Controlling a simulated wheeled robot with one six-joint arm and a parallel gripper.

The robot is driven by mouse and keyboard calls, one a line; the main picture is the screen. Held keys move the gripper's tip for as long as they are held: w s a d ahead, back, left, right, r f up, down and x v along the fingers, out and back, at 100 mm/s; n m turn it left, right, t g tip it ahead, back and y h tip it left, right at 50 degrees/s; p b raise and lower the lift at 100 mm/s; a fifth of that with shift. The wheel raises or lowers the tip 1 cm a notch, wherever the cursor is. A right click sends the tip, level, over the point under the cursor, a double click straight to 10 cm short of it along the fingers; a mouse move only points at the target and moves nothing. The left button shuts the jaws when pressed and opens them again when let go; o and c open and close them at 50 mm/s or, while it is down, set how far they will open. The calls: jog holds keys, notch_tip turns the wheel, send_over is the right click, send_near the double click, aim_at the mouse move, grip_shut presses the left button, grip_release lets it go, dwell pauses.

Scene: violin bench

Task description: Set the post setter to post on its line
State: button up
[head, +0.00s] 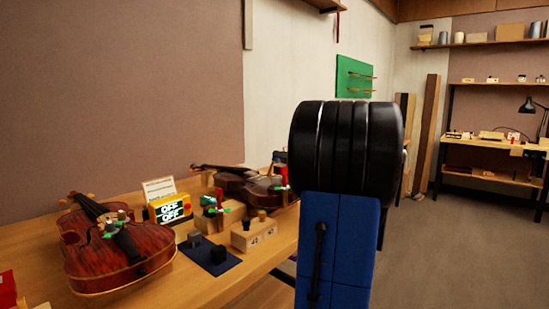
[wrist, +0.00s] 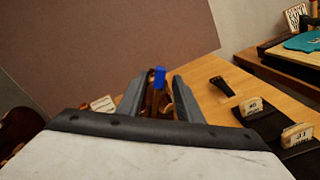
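I cannot tell for certain which thing is the post setter. A reddish violin (head: 118,248) lies on the bench at the left in the head view, with a small fitting with knobs and a green marker (head: 112,228) on it. A second, darker violin (head: 232,182) lies farther back, with a red upright piece and a green marker (head: 281,180) at its right end. In the wrist view, my gripper (wrist: 157,92) has its fingers apart. A small blue piece (wrist: 159,76) shows beyond the fingertips, above something brown; no contact with the fingers is visible. My arm hides the gripper in the head view.
A yellow box reading OFF (head: 169,208) stands between the violins, by a card (head: 159,187). Wooden blocks (head: 253,234) and a dark blue mat (head: 208,257) with black blocks sit nearer the bench edge. The wrist view shows labelled blocks (wrist: 250,106) at the right.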

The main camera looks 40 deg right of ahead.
jog(key=s, duration=0.9)
jog(key=shift+s+d, duration=0.35)
jog(key=shift+s, duration=0.05)
jog(key=shift+s, duration=0.1)
